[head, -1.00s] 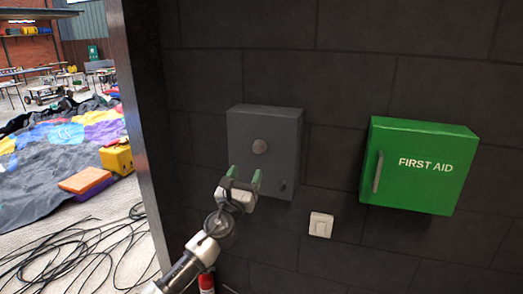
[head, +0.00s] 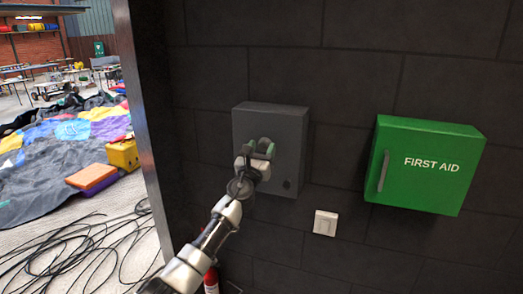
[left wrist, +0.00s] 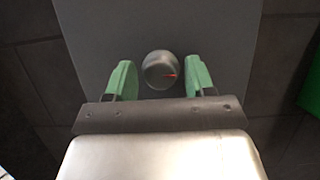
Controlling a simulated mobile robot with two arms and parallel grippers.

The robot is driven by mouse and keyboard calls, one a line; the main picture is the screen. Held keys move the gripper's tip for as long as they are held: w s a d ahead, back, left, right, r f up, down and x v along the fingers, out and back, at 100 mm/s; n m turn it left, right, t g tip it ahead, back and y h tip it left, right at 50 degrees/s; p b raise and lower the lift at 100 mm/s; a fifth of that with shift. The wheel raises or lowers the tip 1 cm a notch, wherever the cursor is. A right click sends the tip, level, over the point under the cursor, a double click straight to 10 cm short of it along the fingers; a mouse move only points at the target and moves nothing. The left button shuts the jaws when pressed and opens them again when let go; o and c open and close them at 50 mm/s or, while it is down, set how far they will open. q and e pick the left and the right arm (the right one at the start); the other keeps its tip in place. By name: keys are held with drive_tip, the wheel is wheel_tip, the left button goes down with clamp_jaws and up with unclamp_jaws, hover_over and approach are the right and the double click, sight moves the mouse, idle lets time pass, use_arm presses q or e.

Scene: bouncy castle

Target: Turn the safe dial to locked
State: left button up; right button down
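The safe (head: 270,119) is a dark grey box on the dark block wall, in the middle of the head view. Its round grey dial (left wrist: 160,70) shows in the left wrist view, with a red pointer mark aimed to the right. In the head view my gripper hides the dial. My left gripper (head: 260,147) is in front of the safe door. It is open, and its green fingertips (left wrist: 156,78) stand on either side of the dial with a gap on both sides. My right gripper is in neither view.
A green first aid cabinet (head: 425,165) hangs to the right of the safe. A white switch (head: 325,223) is on the wall below. A red extinguisher (head: 211,281) stands low beside my arm. Black cables (head: 85,250) lie on the floor at left.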

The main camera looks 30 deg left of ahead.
use_arm(q)
drive_tip(key=c, duration=0.6)
drive_tip(key=shift+n+y, duration=0.4)
drive_tip(key=shift+n, duration=0.2)
drive_tip(key=n+g+y, duration=0.1)
drive_tip(key=n+y, duration=0.1)
drive_tip(key=n, duration=0.2)
drive_tip(key=n+g+y, duration=0.1)
drive_tip(key=n, duration=0.2)
drive_tip(key=n+g+y, duration=0.1)
drive_tip(key=n, duration=0.2)
drive_tip(key=shift+d+n+y, duration=0.1)
drive_tip(key=shift+n+y, duration=0.2)
drive_tip(key=n+g, duration=0.1)
drive_tip(key=n, duration=0.1)
drive_tip(key=n+g+p, duration=0.1)
drive_tip(key=n, duration=0.2)
drive_tip(key=shift+r+n+y, duration=0.1)
drive_tip(key=shift+n+y, duration=0.2)
drive_tip(key=shift+y, duration=0.1)
drive_tip(key=n+g+p, duration=0.1)
drive_tip(key=n, duration=0.1)
drive_tip(key=n+g, duration=0.1)
drive_tip(key=n, duration=0.2)
drive_tip(key=shift+h+p, duration=0.3)
drive_tip(key=shift+p, duration=0.1)
